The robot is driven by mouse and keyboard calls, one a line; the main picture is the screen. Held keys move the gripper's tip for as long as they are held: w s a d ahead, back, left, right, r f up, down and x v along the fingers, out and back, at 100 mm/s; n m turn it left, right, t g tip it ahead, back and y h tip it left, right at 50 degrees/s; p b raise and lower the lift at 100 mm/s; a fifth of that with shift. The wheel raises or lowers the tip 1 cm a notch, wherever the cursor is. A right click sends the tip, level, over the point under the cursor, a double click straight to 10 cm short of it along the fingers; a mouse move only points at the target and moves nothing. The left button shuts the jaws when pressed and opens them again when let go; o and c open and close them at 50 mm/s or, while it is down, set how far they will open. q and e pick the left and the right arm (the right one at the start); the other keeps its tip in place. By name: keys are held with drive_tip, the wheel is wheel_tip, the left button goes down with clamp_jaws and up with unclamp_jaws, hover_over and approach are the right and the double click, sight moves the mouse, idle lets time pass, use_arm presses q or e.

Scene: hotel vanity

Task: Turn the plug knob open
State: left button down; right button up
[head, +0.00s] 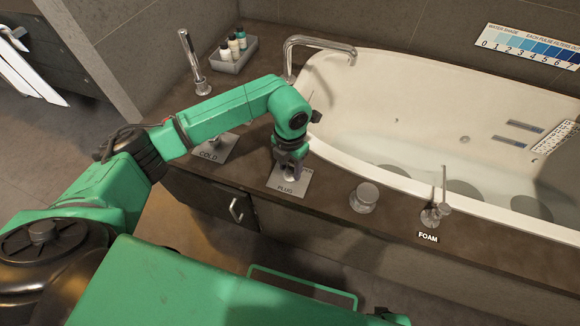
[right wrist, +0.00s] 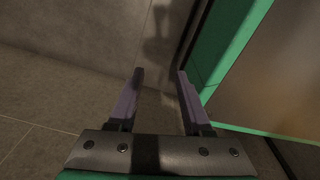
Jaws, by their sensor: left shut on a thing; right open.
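The PLUG plate (head: 286,188) lies on the brown tub deck, in front of the bathtub, with its label on the near edge. My left gripper (head: 290,172) points down over this plate and is shut on the plug knob. The knob is almost wholly hidden by the fingers, so its turn angle cannot be told. My right gripper (right wrist: 160,95) shows in the right wrist view, open and empty, with grey floor and wall tiles beyond it.
The COLD plate (head: 214,150) is left of the plug plate, partly under my left arm. A round metal knob (head: 364,197) and a FOAM lever (head: 437,208) stand to the right. A curved faucet (head: 318,47), a hand shower (head: 194,62) and a bottle tray (head: 234,56) are behind. The bathtub (head: 345,150) holds water.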

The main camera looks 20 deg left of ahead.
use_arm(q)
drive_tip(key=m+b, duration=0.3)
drive_tip(key=m, duration=0.4)
drive_tip(key=shift+w+f+b, duration=0.1)
drive_tip(key=shift+b, duration=0.2)
drive_tip(key=m+b, duration=0.3)
drive_tip(key=m, duration=0.3)
drive_tip(key=shift+m+b, duration=0.4)
drive_tip(key=shift+m, duration=0.9)
use_arm(e)
drive_tip(key=w+a+r, duration=0.4)
drive_tip(key=w+r, duration=0.7)
drive_tip(key=shift+w+y, duration=0.3)
use_arm(q)
drive_tip(key=shift+c, duration=1.7)
unclamp_jaws()
